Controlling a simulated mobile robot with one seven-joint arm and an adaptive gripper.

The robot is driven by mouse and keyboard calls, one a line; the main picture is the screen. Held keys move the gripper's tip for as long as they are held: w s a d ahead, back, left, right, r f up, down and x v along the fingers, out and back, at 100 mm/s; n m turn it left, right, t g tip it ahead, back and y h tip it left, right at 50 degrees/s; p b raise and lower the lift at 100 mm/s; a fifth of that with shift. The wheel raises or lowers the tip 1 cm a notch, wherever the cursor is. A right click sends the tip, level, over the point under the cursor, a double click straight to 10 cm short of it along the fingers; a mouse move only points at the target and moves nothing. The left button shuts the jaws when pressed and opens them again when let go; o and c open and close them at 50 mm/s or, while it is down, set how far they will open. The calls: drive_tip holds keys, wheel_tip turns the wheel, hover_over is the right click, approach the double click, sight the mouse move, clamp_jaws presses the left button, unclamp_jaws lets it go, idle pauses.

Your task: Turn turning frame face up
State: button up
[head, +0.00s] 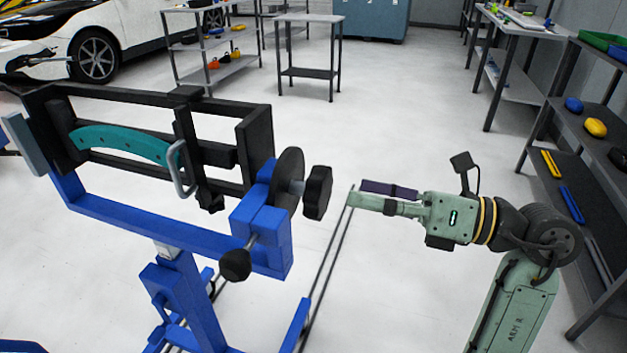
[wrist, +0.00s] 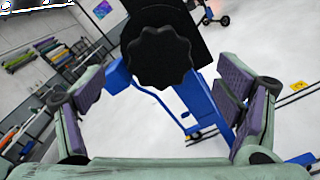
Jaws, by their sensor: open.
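The turning frame (head: 182,92) is a black rectangular frame on a blue stand (head: 130,227) at the left of the head view. It holds a curved teal panel (head: 122,143) and has a grey handle (head: 181,172) on its near side. At its right end are a dark disc (head: 288,178) and a black lobed knob (head: 317,192). My gripper (head: 372,194) is just right of the knob, pointing left at it, apart from it. In the wrist view the knob (wrist: 159,56) lies ahead between the open, purple-padded fingers, with nothing held.
A black ball-ended lever (head: 235,264) sticks out below the frame's right end. Shelves (head: 590,130) with tools stand at the right, and a small table (head: 309,20) and a white car (head: 60,40) stand at the back. The floor in the middle is clear.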

sight(327, 189)
drive_tip(key=p+x, duration=0.1)
drive_tip(key=x, duration=0.6)
drive_tip(key=shift+a, duration=0.15)
drive_tip(key=shift+c, duration=0.4)
drive_tip(key=c, duration=1.6)
